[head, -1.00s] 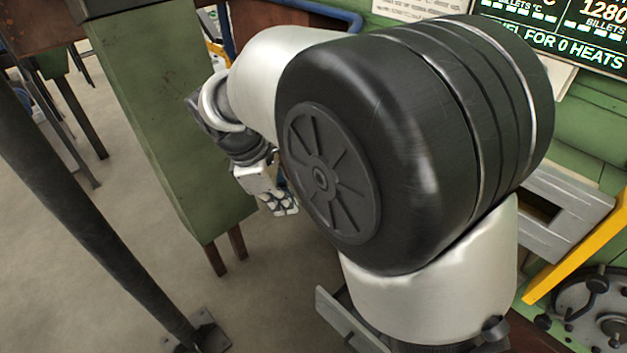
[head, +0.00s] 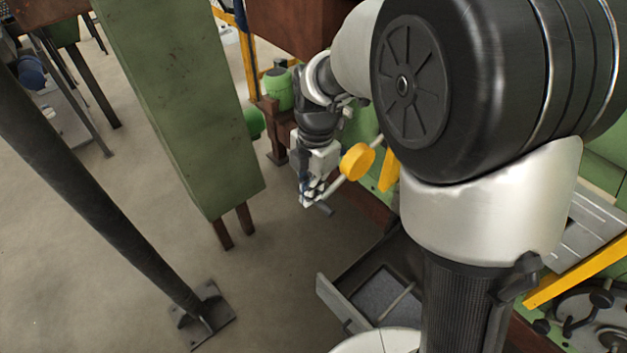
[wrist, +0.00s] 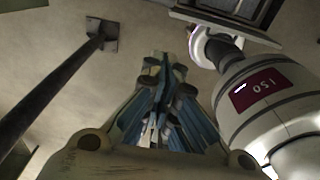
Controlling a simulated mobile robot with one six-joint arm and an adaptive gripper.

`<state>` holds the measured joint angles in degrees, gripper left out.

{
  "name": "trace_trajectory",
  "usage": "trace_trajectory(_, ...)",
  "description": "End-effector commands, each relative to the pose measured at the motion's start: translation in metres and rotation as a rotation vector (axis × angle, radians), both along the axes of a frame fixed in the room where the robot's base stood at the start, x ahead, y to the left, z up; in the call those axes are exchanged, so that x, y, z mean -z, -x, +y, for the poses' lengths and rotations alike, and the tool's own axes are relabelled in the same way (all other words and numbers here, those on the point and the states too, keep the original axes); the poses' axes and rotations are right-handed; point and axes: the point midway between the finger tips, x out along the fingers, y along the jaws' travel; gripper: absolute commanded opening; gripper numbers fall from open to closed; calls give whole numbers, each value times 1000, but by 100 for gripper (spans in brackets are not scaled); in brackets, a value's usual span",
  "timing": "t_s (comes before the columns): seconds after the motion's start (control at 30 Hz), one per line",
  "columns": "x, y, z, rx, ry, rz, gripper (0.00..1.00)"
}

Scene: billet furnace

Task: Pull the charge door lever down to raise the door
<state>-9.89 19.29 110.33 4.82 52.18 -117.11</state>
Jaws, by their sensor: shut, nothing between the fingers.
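The lever, a pale rod (head: 334,188) with a yellow disc (head: 357,161) on it, slants down to the left from the green machine in the head view. A short dark crosspiece (head: 325,208) shows at its lower end. My gripper (head: 309,197) points down just left of that end and overlaps it in the picture; I cannot tell whether they touch. In the wrist view my gripper's blue-grey fingers (wrist: 158,118) are together with nothing between them. The lever cannot be made out in the wrist view. I cannot identify the charge door.
A green column (head: 180,110) stands left of my gripper. A dark slanted post (head: 100,210) with a bolted foot stands further left. A green machine with a yellow rail (head: 585,265) is on the right. Open floor (head: 250,300) lies between the post and my base.

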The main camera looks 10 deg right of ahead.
Motion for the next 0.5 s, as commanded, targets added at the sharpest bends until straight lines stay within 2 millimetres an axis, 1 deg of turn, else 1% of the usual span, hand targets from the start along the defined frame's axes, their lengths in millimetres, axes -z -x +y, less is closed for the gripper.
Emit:
trace_trajectory(0.03,15,2,1,0,1,5,0)
trace_trajectory(0.2,48,2,1,1,2,3,0)
trace_trajectory(0.3,58,-6,-9,4,1,1,0)
trace_trajectory(0.5,69,-12,-18,2,1,0,0)
